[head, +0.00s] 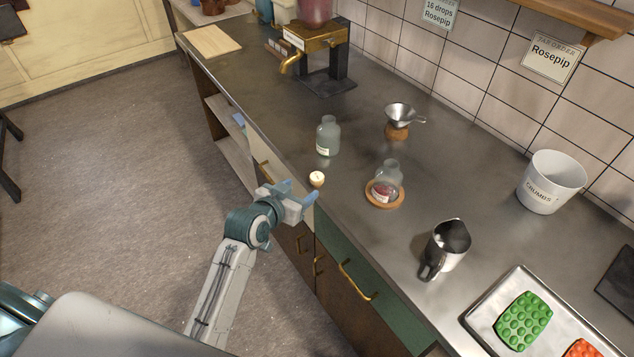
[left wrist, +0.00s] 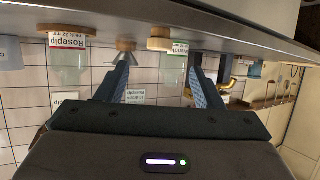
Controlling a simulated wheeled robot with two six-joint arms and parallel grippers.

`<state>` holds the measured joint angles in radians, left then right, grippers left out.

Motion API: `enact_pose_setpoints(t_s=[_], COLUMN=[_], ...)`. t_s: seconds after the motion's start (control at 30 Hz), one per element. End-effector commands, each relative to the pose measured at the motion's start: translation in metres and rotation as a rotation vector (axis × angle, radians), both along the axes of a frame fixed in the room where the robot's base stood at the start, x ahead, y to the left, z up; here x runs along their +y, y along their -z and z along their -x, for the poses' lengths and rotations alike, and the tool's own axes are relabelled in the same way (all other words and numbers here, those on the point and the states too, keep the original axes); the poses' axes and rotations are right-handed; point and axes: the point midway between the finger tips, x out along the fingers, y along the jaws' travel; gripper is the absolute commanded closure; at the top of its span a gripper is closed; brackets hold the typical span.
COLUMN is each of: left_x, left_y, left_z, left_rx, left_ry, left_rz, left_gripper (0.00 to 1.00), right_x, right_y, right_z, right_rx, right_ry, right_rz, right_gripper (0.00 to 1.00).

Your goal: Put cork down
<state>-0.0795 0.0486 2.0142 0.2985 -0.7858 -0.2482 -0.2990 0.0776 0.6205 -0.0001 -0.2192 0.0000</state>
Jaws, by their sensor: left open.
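The cork (head: 317,179), a small stopper with a pale top, stands upright on the metal counter (head: 350,150) near its front edge. My left gripper (head: 298,191) is open at the counter's edge, its blue fingers pointing toward the cork, just short of it. Nothing is held between the fingers. In the left wrist view, which looks upside down, the cork (left wrist: 160,38) appears beyond and above the gap between the open fingers (left wrist: 163,80). My right gripper is out of view.
A clear bottle (head: 328,136) stands behind the cork. A flask (head: 388,180) with reddish contents sits on a round wooden coaster (head: 372,199) to the right.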

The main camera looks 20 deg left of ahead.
Motion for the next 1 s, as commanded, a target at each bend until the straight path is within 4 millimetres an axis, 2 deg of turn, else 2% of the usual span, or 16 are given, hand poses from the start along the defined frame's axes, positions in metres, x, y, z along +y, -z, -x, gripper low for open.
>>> enact_pose_setpoints(t_s=[0.1, 0.3, 0.57, 0.8, 1.0], left_x=[-0.003, -0.009, -0.013, -0.023, -0.025], left_y=[-0.004, 0.009, 0.016, 0.027, 0.037], left_z=[-0.010, -0.038, -0.054, -0.078, -0.094], left_rx=[-0.009, -0.007, -0.007, -0.008, -0.007], left_ry=[0.004, 0.002, 0.003, 0.002, 0.002], left_rz=[0.001, 0.001, 0.000, 0.002, 0.000], left_gripper=[0.39, 0.39, 0.39, 0.39, 0.39], right_x=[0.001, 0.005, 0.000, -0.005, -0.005], right_y=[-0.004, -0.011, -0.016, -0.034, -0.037], right_z=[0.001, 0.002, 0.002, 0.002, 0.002], right_rx=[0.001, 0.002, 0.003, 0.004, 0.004], right_ry=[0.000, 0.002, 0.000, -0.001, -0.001], right_rz=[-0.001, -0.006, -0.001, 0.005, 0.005], right_gripper=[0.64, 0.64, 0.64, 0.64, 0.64])
